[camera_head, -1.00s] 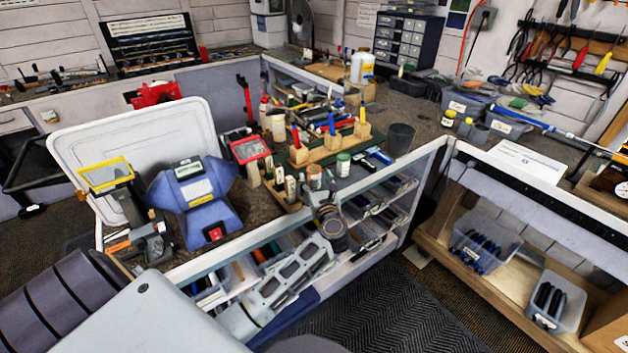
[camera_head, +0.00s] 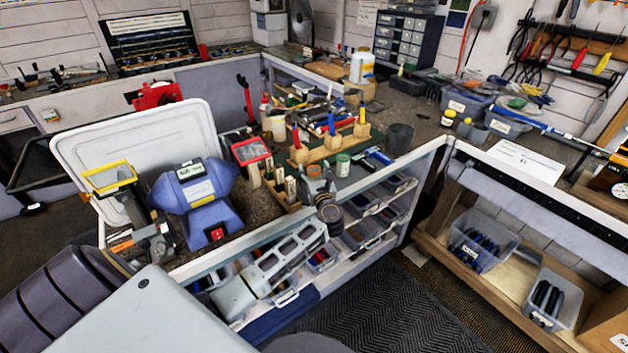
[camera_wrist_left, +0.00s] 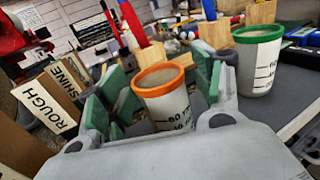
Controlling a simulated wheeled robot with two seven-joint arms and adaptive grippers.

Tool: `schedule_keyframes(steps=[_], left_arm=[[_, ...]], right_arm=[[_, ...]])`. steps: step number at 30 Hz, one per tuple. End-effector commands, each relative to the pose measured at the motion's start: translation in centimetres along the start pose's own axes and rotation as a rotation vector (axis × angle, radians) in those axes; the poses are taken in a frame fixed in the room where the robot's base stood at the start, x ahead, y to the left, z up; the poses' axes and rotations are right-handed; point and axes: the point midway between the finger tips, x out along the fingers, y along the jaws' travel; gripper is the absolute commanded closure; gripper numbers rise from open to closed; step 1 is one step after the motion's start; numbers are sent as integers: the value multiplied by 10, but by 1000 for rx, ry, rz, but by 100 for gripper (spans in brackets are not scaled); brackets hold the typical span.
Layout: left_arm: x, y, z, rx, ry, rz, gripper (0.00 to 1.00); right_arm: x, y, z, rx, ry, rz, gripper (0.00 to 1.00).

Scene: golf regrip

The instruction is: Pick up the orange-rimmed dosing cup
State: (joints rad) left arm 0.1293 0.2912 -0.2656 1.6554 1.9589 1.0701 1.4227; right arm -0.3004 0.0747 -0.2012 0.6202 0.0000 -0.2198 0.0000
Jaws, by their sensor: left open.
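The orange-rimmed dosing cup (camera_wrist_left: 163,98) is pale with dark volume marks and stands upright in the left wrist view. My open left gripper (camera_wrist_left: 158,88) has its green-padded fingers on either side of it, and the gripper's body hides the cup's base. I cannot tell whether a pad touches it. In the head view, the left gripper (camera_head: 318,184) is at the bench's front edge, largely hiding the orange-rimmed cup (camera_head: 314,170). A similar green-rimmed cup (camera_wrist_left: 257,62) stands just to the right; it also shows in the head view (camera_head: 343,164). My right gripper is out of view.
Wooden blocks labelled ROUGH and SHINE (camera_wrist_left: 48,102) stand close on the left. A wooden tool rack (camera_head: 330,147) with coloured handles is behind the cups. A dark grey tumbler (camera_head: 400,138) stands further right. Shelves with bins (camera_head: 385,212) lie below the bench edge.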

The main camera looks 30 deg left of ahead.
Motion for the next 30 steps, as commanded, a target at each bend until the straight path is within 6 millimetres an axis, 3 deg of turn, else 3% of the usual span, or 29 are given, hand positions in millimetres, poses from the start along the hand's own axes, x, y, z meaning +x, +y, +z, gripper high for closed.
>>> schedule_keyframes(steps=[7,19,30], left_arm=[[0,0,0,0,0,0,35],[0,0,0,0,0,0,84],[0,0,4,0,0,1,84]], right_arm=[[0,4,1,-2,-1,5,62],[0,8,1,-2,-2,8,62],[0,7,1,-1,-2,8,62]])
